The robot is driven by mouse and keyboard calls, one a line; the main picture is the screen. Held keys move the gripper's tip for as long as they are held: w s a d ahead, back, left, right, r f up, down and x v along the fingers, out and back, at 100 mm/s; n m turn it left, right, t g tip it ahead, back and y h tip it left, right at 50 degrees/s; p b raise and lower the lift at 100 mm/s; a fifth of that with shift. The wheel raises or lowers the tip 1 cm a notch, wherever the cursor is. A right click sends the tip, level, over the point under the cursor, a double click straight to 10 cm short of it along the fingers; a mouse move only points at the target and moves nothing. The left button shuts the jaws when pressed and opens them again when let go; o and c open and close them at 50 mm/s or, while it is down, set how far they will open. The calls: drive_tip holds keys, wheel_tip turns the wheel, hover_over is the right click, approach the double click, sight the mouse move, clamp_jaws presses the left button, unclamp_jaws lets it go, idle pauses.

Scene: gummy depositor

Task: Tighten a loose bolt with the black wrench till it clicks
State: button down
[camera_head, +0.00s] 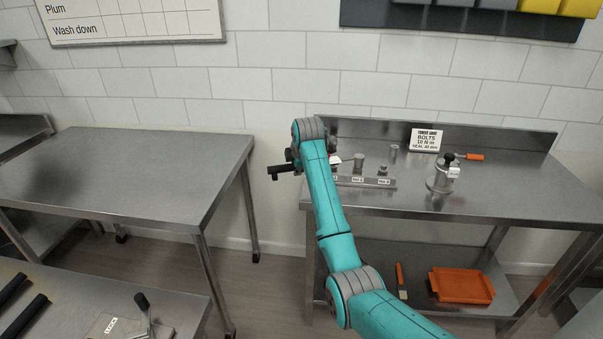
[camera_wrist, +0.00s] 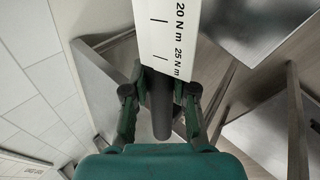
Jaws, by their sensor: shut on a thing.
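My gripper (camera_head: 291,165) is shut on the black wrench (camera_head: 276,173), off the left end of the right steel table. In the wrist view, my gripper's fingers (camera_wrist: 160,92) close on the wrench's dark handle (camera_wrist: 161,115). Its white scale plate (camera_wrist: 168,35) reads 20 N m and 25 N m. The wrench's far end is out of view. A low metal bar (camera_head: 367,181) with numbered labels stands on the right table, with a metal cylinder (camera_head: 359,161) and a smaller bolt-like piece (camera_head: 383,170) at it. My arm hides its left end. I cannot tell which bolt is loose.
A sign (camera_head: 426,140) about bolts and 10 N m stands at the table's back. A metal pot-like device (camera_head: 441,176) and an orange-handled tool (camera_head: 470,157) are right of the bar. An orange tray (camera_head: 462,286) lies on the lower shelf. The left table (camera_head: 140,170) is bare.

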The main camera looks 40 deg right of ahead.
drive_tip(key=w+d+m, duration=0.1)
drive_tip(key=w+d+m+h, duration=0.1)
drive_tip(key=w, duration=0.1)
drive_tip(key=shift+w+d+g, duration=0.1)
drive_tip(key=shift+d+g, duration=0.1)
drive_tip(key=shift+g, duration=0.2)
drive_tip(key=shift+r, duration=0.1)
drive_tip(key=shift+r, duration=1.1)
drive_tip(key=shift+a+r, duration=0.1)
drive_tip(key=shift+r, duration=0.05)
